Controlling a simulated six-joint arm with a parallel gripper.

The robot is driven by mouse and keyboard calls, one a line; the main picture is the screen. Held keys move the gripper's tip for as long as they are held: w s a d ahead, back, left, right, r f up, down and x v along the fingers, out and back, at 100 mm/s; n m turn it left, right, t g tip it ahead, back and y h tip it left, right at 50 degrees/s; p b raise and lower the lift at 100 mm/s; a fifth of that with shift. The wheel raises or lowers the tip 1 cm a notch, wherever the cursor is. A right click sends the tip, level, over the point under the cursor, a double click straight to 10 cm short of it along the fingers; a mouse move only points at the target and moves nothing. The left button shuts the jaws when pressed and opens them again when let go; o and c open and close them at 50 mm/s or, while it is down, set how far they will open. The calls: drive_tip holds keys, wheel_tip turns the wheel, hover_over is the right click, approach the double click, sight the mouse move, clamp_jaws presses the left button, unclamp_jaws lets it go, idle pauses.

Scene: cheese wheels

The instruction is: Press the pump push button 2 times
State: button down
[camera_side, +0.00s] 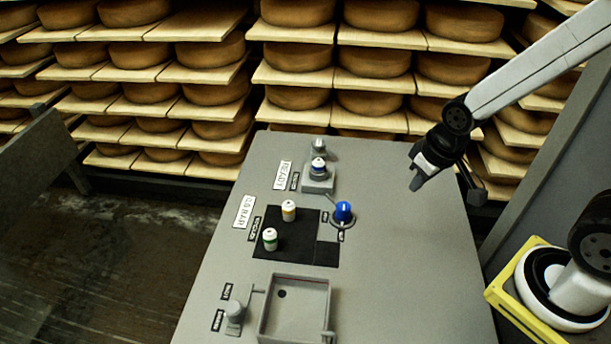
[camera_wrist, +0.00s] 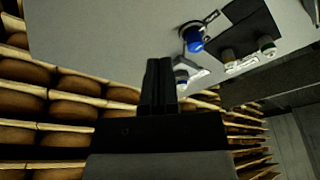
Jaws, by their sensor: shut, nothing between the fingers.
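A blue rounded knob (camera_side: 343,211), which looks like the pump push button, stands on a round grey base on the sloping grey panel (camera_side: 400,270). It also shows in the wrist view (camera_wrist: 195,43), above and right of the fingertips. I cannot read its label. My gripper (camera_side: 416,183) is shut and empty, over the right part of the panel, to the right of the knob and apart from it. In the wrist view my dark fingers (camera_wrist: 158,66) are together.
White-capped vials with yellow (camera_side: 289,211) and green (camera_side: 270,239) bands stand on a black mat (camera_side: 295,250). A blue-banded vial (camera_side: 318,167) stands in a grey holder behind. A grey open tray (camera_side: 318,295) is at the front. Cheese shelves (camera_side: 350,80) stand behind the panel.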

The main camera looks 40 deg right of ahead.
drive_tip(key=shift+w, duration=0.1)
drive_tip(key=n+t, duration=0.7)
drive_tip(key=n, duration=0.1)
hover_over(321, 143)
drive_tip(key=shift+r, duration=0.15)
drive_tip(key=shift+f, duration=4.4)
